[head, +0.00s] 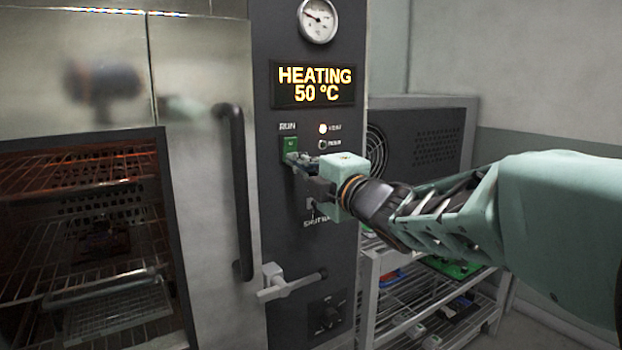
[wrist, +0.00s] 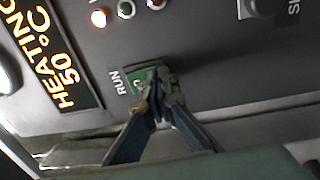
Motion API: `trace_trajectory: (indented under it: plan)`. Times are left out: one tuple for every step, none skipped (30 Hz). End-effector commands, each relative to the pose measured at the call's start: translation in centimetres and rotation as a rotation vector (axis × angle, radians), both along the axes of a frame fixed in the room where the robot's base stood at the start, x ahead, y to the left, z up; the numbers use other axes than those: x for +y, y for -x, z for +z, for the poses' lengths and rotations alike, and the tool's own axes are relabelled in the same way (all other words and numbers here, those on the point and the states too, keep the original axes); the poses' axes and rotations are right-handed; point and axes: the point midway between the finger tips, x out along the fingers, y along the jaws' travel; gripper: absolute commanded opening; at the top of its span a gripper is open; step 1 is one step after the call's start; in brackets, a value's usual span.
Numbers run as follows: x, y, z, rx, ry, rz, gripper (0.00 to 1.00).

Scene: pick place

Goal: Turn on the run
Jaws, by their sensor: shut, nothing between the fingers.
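The green RUN switch (head: 290,145) is on the dark control panel, just under its "RUN" label. In the wrist view the RUN switch (wrist: 140,76) is partly hidden behind my fingertips. My gripper (head: 297,160) is shut and empty, with its tips at the lower part of the switch. In the wrist view my gripper (wrist: 162,92) has its fingertips together against or very near the switch; contact cannot be told for sure. The display (head: 314,84) above reads "HEATING 50 °C". An indicator lamp (head: 323,129) beside the switch is lit.
A dark vertical door handle (head: 240,190) stands left of the panel. A lever latch (head: 290,284) juts out below, and a knob (head: 327,316) sits at the bottom. A wire shelf rack (head: 372,300) with items stands at the right. A gauge (head: 318,20) is above the display.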

Motion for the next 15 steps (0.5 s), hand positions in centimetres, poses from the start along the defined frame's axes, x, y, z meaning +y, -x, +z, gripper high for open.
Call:
trace_trajectory:
  plan:
    - [0.14,-0.03,-0.58,-0.013,-0.007,0.002,0.0]
    - [0.16,-0.04,-0.58,-0.019,-0.011,0.002,0.0]
    - [0.18,-0.04,-0.58,-0.026,-0.016,0.003,0.0]
    - [0.19,-0.03,-0.57,-0.031,-0.02,0.003,0.0]
    - [0.2,-0.02,-0.55,-0.036,-0.022,0.003,0.0]
    - [0.2,-0.03,-0.5,-0.041,-0.026,0.003,0.0]
    - [0.21,-0.02,-0.44,-0.045,-0.029,0.003,0.0]
    - [0.21,-0.02,-0.38,-0.049,-0.031,0.003,0.0]
    - [0.21,-0.01,-0.29,-0.052,-0.034,0.003,0.0]
    - [0.22,-0.01,-0.23,-0.055,-0.035,0.003,0.0]
    - [0.22,0.0,-0.16,-0.056,-0.036,0.003,0.0]
    - [0.23,0.0,-0.09,-0.057,-0.037,0.003,0.0]
    - [0.24,0.01,-0.04,-0.058,-0.037,0.003,0.0]
    - [0.24,0.02,0.0,-0.059,-0.038,0.003,0.0]
    - [0.25,0.02,0.05,-0.059,-0.038,0.004,0.0]
